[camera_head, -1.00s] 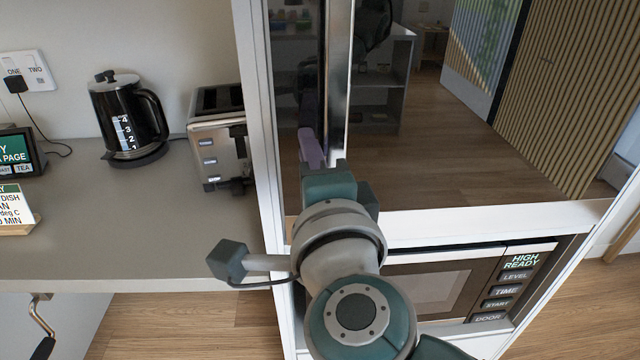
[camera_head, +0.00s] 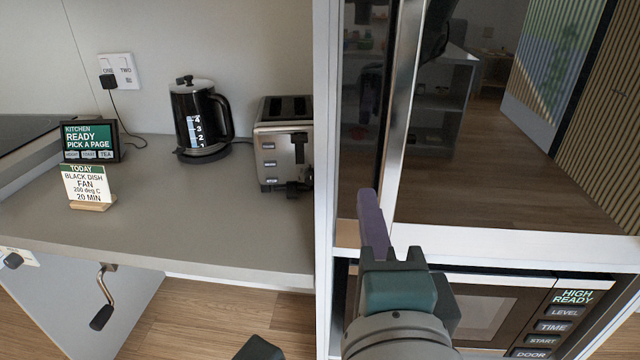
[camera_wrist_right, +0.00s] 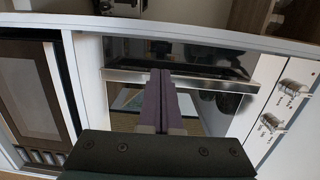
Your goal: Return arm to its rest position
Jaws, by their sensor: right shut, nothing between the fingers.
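My right gripper (camera_head: 372,215) shows in the head view with its narrow purple fingers closed together and nothing between them. It is in front of the tall white-framed unit (camera_head: 326,130), beside the lower end of a vertical metal bar (camera_head: 402,110). I cannot tell whether the fingers touch the unit. In the right wrist view the same purple fingers (camera_wrist_right: 159,98) lie side by side, pointing toward a dark glossy front with a horizontal metal bar (camera_wrist_right: 225,84).
A microwave (camera_head: 485,312) sits low in the unit. On the grey counter (camera_head: 180,225) stand a toaster (camera_head: 272,150), a kettle (camera_head: 195,120), a small screen (camera_head: 88,140) and a recipe card (camera_head: 88,185). A hand crank (camera_head: 104,298) hangs below the counter edge. Two knobs (camera_wrist_right: 294,88) show in the wrist view.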

